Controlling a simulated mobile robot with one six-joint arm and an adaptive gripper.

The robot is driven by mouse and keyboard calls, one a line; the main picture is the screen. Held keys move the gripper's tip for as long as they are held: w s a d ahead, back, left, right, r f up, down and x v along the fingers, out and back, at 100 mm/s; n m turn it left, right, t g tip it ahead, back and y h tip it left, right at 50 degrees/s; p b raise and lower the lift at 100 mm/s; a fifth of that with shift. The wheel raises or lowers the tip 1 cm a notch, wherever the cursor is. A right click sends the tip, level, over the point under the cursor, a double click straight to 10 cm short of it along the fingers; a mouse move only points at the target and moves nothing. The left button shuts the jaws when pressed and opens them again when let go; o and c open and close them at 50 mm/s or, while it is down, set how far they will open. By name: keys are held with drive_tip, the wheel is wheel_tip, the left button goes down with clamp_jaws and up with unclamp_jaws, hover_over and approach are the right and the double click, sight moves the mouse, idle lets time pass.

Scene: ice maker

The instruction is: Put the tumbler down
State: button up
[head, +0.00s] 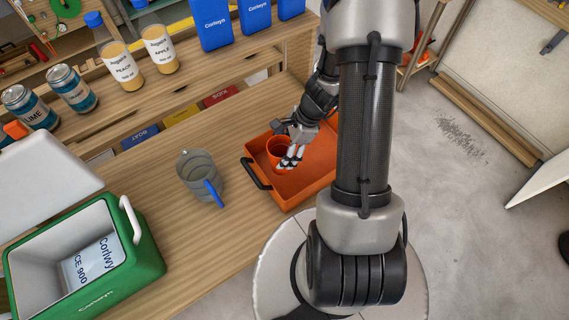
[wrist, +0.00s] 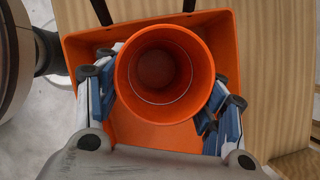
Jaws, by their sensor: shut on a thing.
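The tumbler (head: 276,150) is an orange cup. In the wrist view the tumbler (wrist: 165,118) shows from above, upright, with its open mouth facing the camera and its inside empty. My gripper (head: 290,158) is shut on it, with fingers on both sides of the cup in the wrist view (wrist: 160,105). The cup is over or in an orange tray (head: 297,186) with a black handle; the tray also shows in the wrist view (wrist: 130,140). I cannot tell whether the cup's base touches the tray floor.
A clear pitcher (head: 195,172) with a blue handle stands left of the tray on the wooden counter (head: 150,210). A green ice box (head: 140,268) with its white lid open is at the lower left.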

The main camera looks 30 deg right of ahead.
drive_tip(key=shift+f+b, duration=1.1)
drive_tip(key=shift+f, duration=2.1)
drive_tip(key=shift+f, duration=0.2)
drive_tip(key=o, duration=1.1)
drive_tip(key=shift+c, duration=0.2)
drive_tip(key=shift+r, duration=0.15)
